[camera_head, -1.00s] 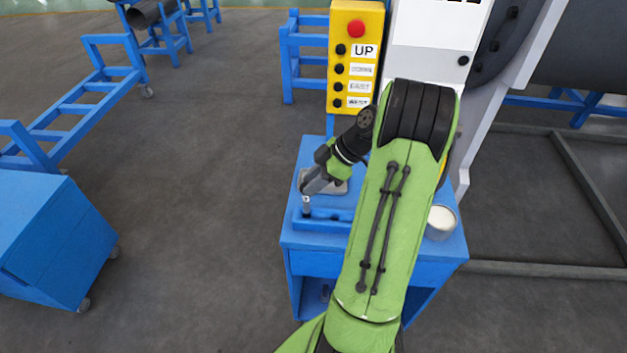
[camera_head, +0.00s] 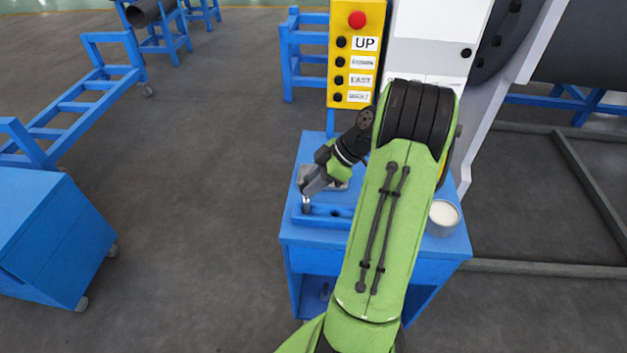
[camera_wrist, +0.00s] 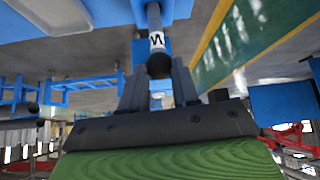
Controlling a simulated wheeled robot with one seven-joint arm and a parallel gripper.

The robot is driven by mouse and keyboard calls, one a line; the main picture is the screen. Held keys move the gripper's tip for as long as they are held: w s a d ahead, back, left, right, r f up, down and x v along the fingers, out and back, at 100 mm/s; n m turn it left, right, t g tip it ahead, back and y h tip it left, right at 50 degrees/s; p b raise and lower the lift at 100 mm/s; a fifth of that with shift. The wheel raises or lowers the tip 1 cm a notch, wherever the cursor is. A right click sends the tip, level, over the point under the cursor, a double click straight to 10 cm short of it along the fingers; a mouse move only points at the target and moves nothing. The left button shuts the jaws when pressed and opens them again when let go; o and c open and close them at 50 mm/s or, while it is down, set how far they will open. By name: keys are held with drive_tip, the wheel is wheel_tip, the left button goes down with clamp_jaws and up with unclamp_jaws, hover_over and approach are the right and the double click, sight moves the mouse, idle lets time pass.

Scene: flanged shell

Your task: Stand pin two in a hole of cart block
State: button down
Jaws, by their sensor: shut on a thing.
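Pin two (camera_wrist: 156,38) is a grey pin with a dark round end and a white label. The mark on the label appears sideways in the wrist view. My gripper (camera_wrist: 159,72) is shut on the pin near its dark end. In the head view my gripper (camera_head: 306,194) is over the left end of the blue cart block (camera_head: 322,221), with the pin (camera_head: 306,208) pointing down at the block. A dark hole shows in the block to the right of the pin. I cannot tell how far the pin's lower tip is inside a hole.
The block lies on a blue cart (camera_head: 312,262). A grey tray (camera_head: 343,184) sits behind the block, and a round white-topped container (camera_head: 443,217) stands at the right. A yellow button panel (camera_head: 354,60) rises behind. My arm covers the middle of the cart.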

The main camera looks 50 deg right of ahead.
drive_tip(key=shift+f+b, duration=0.8)
drive_tip(key=shift+f, duration=0.1)
drive_tip(key=c, duration=0.8)
unclamp_jaws()
drive_tip(key=shift+o, duration=0.2)
drive_tip(key=p+v, duration=0.6)
drive_tip(key=v, duration=0.9)
drive_tip(key=shift+s+d+r, duration=0.2)
drive_tip(key=shift+s+r, duration=0.05)
drive_tip(key=shift+r, duration=0.05)
